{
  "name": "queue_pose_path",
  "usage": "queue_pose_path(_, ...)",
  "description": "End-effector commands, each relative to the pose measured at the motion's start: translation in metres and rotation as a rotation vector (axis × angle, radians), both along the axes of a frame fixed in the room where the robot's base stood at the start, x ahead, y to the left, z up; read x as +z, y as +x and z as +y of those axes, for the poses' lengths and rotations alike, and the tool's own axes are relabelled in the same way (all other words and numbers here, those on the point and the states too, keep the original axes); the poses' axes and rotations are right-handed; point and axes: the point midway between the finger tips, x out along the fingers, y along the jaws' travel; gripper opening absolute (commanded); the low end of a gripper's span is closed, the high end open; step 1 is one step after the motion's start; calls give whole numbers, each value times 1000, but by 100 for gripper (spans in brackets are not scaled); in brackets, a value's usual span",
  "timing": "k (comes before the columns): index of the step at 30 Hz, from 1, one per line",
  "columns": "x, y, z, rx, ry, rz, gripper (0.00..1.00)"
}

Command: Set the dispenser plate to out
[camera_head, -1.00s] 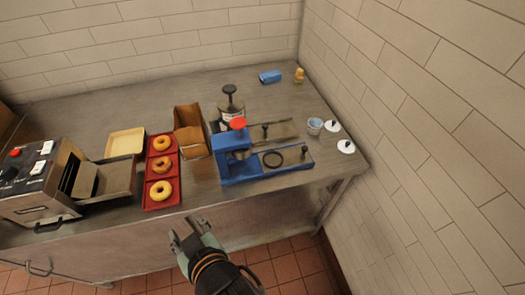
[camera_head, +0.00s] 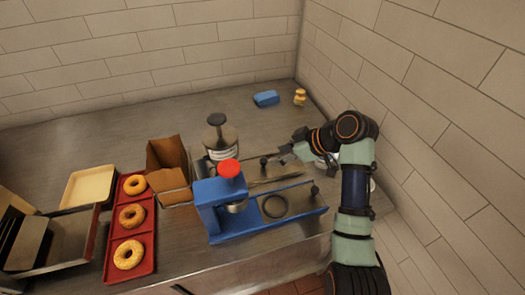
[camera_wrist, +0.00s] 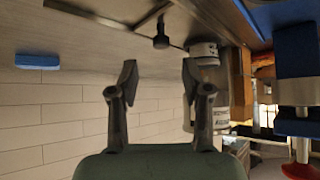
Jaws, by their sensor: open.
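A dispenser canister (camera_head: 219,153) with a black knob on top stands behind the blue press. A grey plate (camera_head: 285,169) with a small upright black knob (camera_head: 263,161) extends to its right. That knob also shows in the wrist view (camera_wrist: 161,41), beyond my fingertips. The blue press (camera_head: 225,226) has a red knob and a slide with a dark ring and another black knob (camera_head: 315,188). My gripper (camera_head: 286,154) is just right of the grey plate's knob. In the wrist view my gripper (camera_wrist: 158,76) is open, with nothing between its fingers.
A red tray (camera_head: 106,270) holds three bagels at the left, beside a brown paper bag (camera_head: 166,155). A blue block (camera_head: 266,98) and a small yellowish figure (camera_head: 300,97) stand at the back. My arm covers items near the right wall. The back left counter is clear.

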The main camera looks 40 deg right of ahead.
Motion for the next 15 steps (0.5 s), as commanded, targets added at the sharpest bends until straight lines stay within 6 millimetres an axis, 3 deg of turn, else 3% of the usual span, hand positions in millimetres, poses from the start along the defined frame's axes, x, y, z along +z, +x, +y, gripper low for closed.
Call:
queue_pose_path(9, -40, 35, 14, 2, 0, 1, 48)
queue_pose_path(15, -55, 50, 19, 0, -1, 2, 48)
